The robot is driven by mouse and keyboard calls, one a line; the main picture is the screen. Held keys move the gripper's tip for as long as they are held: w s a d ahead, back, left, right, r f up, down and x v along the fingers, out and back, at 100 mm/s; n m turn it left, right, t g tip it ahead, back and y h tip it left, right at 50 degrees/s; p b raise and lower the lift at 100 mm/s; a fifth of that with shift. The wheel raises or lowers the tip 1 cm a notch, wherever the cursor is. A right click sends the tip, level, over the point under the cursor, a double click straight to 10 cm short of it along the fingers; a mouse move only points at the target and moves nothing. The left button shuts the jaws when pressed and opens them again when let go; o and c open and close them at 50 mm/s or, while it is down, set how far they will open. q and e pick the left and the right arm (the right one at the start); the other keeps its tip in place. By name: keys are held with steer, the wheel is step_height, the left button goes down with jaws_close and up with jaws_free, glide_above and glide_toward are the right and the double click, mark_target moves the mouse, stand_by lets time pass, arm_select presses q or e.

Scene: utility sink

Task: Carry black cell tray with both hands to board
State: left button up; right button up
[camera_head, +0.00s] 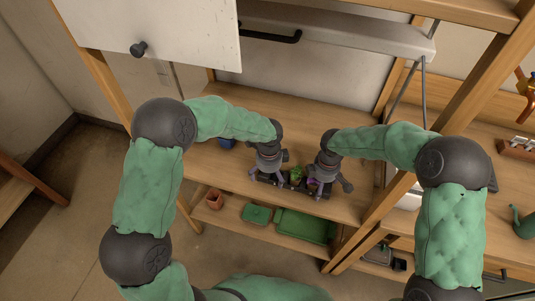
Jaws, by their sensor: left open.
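The black cell tray (284,182) sits on the wooden shelf in the middle of the head view, with small green and purple plants in it. My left gripper (266,173) is open at the tray's left end, pointing down. My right gripper (323,180) is at the tray's right end, also pointing down. The grippers hide both tray ends, and I cannot tell whether the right fingers touch it. I cannot make out the board.
A dark blue pot (227,142) stands left of the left gripper. The lower shelf holds a terracotta pot (214,199), a small green box (256,214) and a larger green tray (305,226). A wooden post (395,203) stands right of the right gripper.

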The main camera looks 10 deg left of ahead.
arm_select(q)
step_height(320, 180, up, 12)
arm_select(e)
step_height(320, 180, up, 12)
stand_by(0.9)
stand_by(0.5)
